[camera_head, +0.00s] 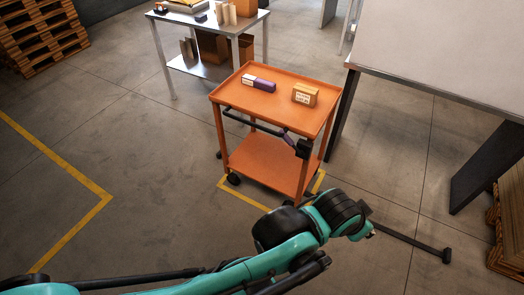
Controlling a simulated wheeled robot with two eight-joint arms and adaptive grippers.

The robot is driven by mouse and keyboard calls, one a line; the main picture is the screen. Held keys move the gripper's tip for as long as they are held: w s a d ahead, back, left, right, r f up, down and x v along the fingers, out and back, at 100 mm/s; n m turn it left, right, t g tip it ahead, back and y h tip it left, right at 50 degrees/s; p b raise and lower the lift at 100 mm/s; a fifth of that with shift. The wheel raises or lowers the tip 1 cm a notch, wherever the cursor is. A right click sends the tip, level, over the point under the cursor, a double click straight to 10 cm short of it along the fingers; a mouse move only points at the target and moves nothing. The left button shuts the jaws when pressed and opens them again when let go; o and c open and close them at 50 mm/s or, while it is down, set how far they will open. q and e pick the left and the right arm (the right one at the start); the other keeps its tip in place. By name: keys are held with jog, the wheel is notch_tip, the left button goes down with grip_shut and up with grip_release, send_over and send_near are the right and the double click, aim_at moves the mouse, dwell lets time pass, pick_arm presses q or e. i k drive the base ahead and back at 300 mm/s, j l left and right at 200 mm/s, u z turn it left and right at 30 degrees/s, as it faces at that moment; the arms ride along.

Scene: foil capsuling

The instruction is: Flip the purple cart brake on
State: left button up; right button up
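An orange two-shelf cart (262,170) stands on the floor near the middle of the picture. On its near side, by the right-hand end of the black handle bar, is a small purple lever (288,138), the brake, beside a black block (303,149). The lever looks tilted; its exact setting is too small to tell. My teal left arm comes in from the lower left. Its wrist end lies in front of and below the cart's near right corner, apart from the lever. Its fingers cannot be made out clearly. My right gripper is out of the picture.
A purple-and-white box (259,83) and a cardboard box (305,94) sit on the cart's top. A steel table (203,66) stands behind. A large pale panel or tabletop (440,50) with dark legs is at right. Pallets (40,35) stand at far left; open floor lies left.

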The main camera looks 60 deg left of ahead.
aim_at(286, 138)
jog(key=k+u, duration=0.15)
jog(key=u, duration=1.9)
